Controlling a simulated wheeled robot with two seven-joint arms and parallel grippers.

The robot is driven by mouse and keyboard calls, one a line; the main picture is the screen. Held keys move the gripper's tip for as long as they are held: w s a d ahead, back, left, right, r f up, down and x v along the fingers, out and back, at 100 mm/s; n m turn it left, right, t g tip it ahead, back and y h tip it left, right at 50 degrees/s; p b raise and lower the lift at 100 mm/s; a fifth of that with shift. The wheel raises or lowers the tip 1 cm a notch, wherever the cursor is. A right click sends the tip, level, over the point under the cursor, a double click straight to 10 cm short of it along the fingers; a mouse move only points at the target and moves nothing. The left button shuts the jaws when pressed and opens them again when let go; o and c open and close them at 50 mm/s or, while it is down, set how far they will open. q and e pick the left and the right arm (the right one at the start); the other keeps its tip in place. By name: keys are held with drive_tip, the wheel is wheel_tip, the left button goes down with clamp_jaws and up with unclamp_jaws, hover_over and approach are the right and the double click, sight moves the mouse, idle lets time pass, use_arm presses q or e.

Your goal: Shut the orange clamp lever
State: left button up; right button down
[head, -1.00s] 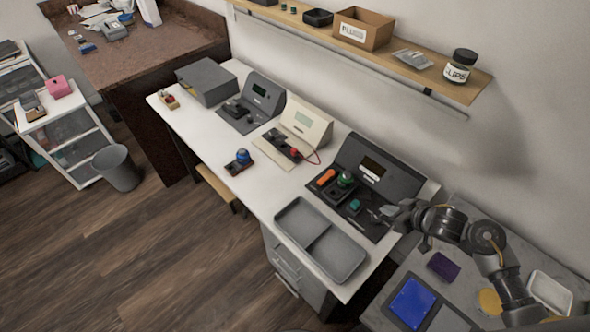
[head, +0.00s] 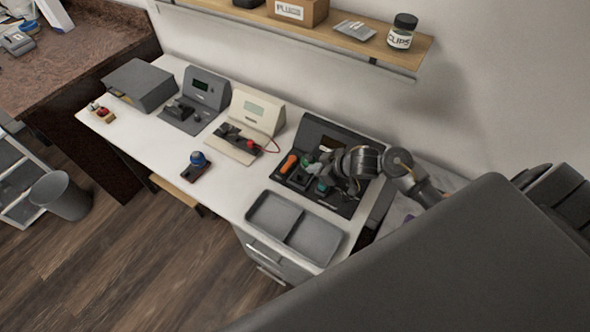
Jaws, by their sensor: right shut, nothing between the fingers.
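The orange clamp lever (head: 289,163) is on the left part of the dark test station (head: 345,205), the rightmost of the devices on the white bench. It looks like a short orange bar lying slanted; its exact angle is too small to tell. Small green parts (head: 321,187) sit on the station to the right of the lever. My right gripper (head: 322,174) is over the station, a little right of the lever and apart from it. It is shut and empty. My left gripper is not in view.
A grey two-compartment tray (head: 262,215) lies in front of the station. A cream device (head: 257,108) with a red lead stands to the left, and a blue-topped part (head: 198,160) sits nearer the front edge. A shelf (head: 340,42) runs above. A large dark surface blocks the lower right.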

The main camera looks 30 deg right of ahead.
sight(288, 171)
drive_tip(key=x, duration=0.9)
drive_tip(key=shift+a+f, duration=0.1)
drive_tip(key=shift+f, duration=0.05)
drive_tip(key=shift+w+a, duration=0.1)
drive_tip(key=shift+a, duration=0.05)
